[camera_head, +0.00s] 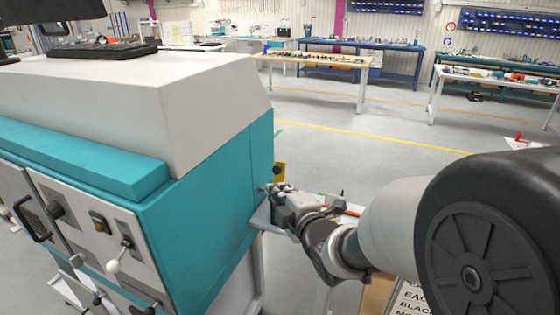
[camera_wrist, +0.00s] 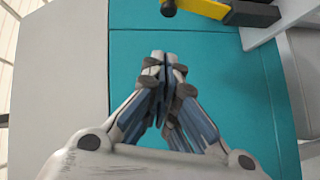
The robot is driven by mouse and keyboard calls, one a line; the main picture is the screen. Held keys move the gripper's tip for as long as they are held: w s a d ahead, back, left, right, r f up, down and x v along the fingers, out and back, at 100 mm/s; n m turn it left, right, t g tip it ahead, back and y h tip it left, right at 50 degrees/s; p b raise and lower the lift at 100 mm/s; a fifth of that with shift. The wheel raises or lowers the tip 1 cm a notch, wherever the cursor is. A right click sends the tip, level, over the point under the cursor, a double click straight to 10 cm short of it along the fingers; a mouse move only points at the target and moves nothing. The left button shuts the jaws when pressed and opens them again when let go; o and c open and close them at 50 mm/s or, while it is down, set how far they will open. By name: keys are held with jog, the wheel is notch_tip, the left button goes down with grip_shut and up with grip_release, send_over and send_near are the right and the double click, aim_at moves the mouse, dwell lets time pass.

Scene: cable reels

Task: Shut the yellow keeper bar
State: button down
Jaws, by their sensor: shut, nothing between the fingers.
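The yellow keeper bar (camera_wrist: 205,8) shows at the top of the wrist view, with a dark knob at its left end and a black part at its right. In the head view a small yellow piece of it (camera_head: 280,168) shows just beyond my gripper, at the edge of the teal cabinet. My gripper (camera_wrist: 163,58) is shut with nothing between its fingers. It points at the teal panel (camera_wrist: 235,85), and the bar lies apart from the fingertips, up and to the right in the wrist view. In the head view my gripper (camera_head: 272,190) is beside the cabinet's right side.
The teal and cream machine (camera_head: 190,185) fills the left of the head view, with levers on its front. A grey ledge (camera_head: 262,216) juts out below my gripper. Workbenches (camera_head: 315,62) stand far back, with open floor (camera_head: 350,150) between.

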aim_at(274, 172)
jog(key=w+a+f+b, duration=0.1)
jog(key=w+a+f, duration=0.1)
jog(key=w, duration=0.8)
jog(key=shift+w+f, duration=0.25)
jog(key=shift+w, duration=0.05)
jog(key=shift+r, duration=0.15)
jog(key=shift+w+d+r+p, duration=0.1)
jog(key=shift+w+p, duration=0.2)
jog(key=shift+p, duration=0.4)
